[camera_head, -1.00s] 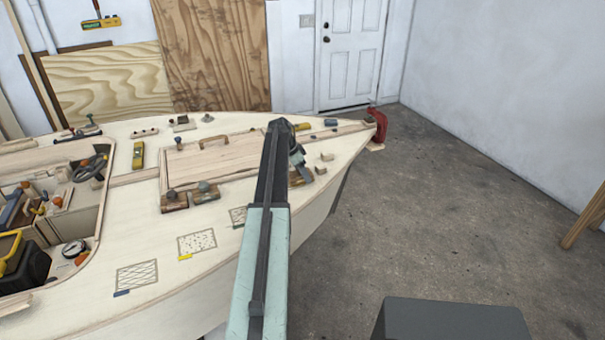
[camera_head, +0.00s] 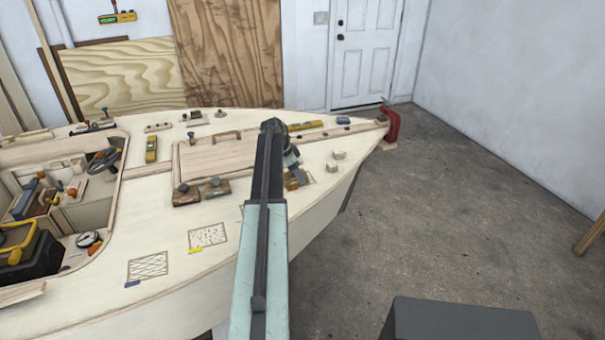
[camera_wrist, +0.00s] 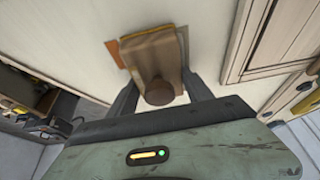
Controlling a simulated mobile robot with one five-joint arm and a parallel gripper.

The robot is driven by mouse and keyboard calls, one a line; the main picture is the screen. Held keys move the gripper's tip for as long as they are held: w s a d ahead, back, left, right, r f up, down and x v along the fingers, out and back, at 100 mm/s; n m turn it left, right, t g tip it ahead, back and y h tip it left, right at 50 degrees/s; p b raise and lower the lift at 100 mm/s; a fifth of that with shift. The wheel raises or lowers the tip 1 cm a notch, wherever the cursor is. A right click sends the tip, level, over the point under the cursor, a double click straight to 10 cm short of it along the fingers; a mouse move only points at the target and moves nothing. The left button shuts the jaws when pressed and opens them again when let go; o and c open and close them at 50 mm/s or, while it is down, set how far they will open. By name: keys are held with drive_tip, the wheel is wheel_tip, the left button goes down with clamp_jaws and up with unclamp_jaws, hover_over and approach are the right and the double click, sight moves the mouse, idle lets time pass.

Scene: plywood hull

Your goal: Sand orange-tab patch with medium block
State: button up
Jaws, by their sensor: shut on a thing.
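My gripper (camera_wrist: 160,82) is shut on a wooden sanding block with a round brown knob (camera_wrist: 158,93); its body (camera_wrist: 150,58) shows between the two fingers. The block is over the pale deck, and an orange tab (camera_wrist: 117,54) shows at its left edge. A brownish strip of the patch (camera_wrist: 183,40) shows at its right; the rest is hidden under the block. I cannot tell if the block touches the surface. In the head view my gripper (camera_head: 291,160) and the held block (camera_head: 292,183) are beside my arm, which hides part of the deck.
Two other knobbed blocks (camera_head: 187,195) (camera_head: 216,188) rest left of my arm. A yellow-tab dotted patch (camera_head: 208,235) and a blue-tab hatched patch (camera_head: 148,267) lie nearer. Small wood pieces (camera_head: 339,155) sit right of my gripper. A raised hatch (camera_head: 225,155) lies behind.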

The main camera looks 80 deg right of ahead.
sight(288, 176)
drive_tip(key=shift+w+a, duration=0.5)
drive_tip(key=shift+w, duration=0.4)
drive_tip(key=shift+w+a, duration=0.5)
drive_tip(key=shift+w, duration=0.4)
drive_tip(key=shift+d, duration=0.1)
drive_tip(key=shift+s+d, duration=1)
drive_tip(key=shift+s, duration=0.6)
drive_tip(key=shift+s+d, duration=0.95)
drive_tip(key=shift+s, duration=0.7)
drive_tip(key=shift+s+d, duration=1)
drive_tip(key=shift+s, duration=0.7)
